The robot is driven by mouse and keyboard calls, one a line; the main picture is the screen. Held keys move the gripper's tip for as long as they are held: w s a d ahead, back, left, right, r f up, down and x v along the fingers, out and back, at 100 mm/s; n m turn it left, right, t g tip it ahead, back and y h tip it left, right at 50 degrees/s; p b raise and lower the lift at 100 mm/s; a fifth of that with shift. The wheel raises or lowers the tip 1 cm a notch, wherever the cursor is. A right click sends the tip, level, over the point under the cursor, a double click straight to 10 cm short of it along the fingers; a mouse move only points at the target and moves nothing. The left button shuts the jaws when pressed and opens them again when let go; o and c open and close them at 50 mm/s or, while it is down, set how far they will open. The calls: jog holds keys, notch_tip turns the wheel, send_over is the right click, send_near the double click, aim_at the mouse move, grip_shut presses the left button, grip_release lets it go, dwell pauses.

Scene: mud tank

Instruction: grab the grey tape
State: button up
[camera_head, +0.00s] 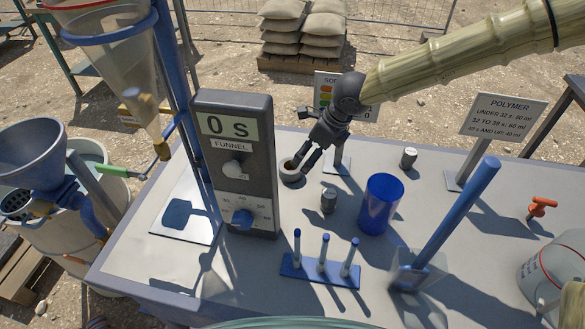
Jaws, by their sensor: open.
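The grey tape (289,177) is a small, dark grey roll with a lighter ring inside, lying on the table just right of the timer box. My gripper (304,160) comes down from the upper right on my pale segmented arm. Its jaws are open, with the fingertips at the roll's right and far side. One finger overlaps the roll in the picture. I cannot tell whether the fingers touch it.
The timer box (230,150) stands close on the left. A small grey cylinder (328,203), a blue cup (381,204) and a blue rack (300,269) with upright tubes stand nearer. A sign on a stand is behind my gripper.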

aim_at(294, 168)
jog(key=x, duration=0.2)
jog(key=a+x, duration=0.1)
jog(key=x, duration=0.2)
jog(key=shift+w+f, duration=0.1)
jog(key=shift+f, duration=0.05)
jog(key=shift+x, duration=2.1)
jog(key=shift+w+a, duration=0.1)
jog(key=shift+a, duration=0.1)
jog(key=c, duration=1.2)
